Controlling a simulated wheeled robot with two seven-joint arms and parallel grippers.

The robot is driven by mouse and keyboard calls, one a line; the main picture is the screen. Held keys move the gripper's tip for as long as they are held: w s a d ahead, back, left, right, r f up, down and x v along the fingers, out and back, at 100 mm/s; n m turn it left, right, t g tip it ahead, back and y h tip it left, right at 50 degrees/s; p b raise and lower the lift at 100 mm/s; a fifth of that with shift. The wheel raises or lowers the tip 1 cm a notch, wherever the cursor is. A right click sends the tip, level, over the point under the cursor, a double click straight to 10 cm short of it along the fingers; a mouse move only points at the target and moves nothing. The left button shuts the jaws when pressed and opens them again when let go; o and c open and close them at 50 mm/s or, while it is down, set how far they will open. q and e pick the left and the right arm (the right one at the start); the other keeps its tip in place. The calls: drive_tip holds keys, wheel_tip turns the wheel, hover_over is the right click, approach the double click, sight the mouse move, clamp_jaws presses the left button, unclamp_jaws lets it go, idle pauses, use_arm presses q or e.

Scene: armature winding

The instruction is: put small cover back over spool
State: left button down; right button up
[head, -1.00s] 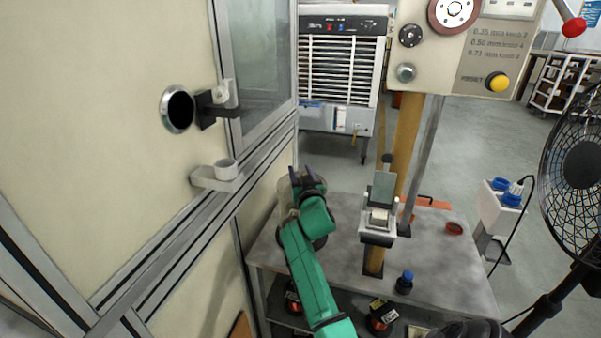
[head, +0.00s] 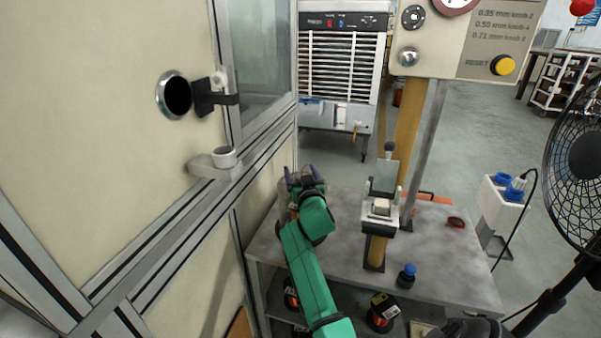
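My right gripper (head: 302,174) is at the far left of the grey bench, at the end of a green arm. Its two dark fingers point away from me and stand apart; I see nothing clearly held between them. A pale, see-through rounded shape (head: 284,200) shows just left of the gripper, mostly hidden behind my wrist. It may be the small cover or part of the spool; I cannot tell which. Whether the gripper touches it is hidden. My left gripper is not in view.
Copper wire spools (head: 380,317) sit below. A fan (head: 580,155) stands right; a cream cabinet wall (head: 100,120) closes the left.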

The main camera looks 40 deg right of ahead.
drive_tip(key=shift+f, duration=0.1)
drive_tip(key=shift+s+a, duration=0.15)
drive_tip(key=shift+s, duration=0.1)
drive_tip(key=v, duration=1.1)
drive_tip(key=shift+s, duration=0.25)
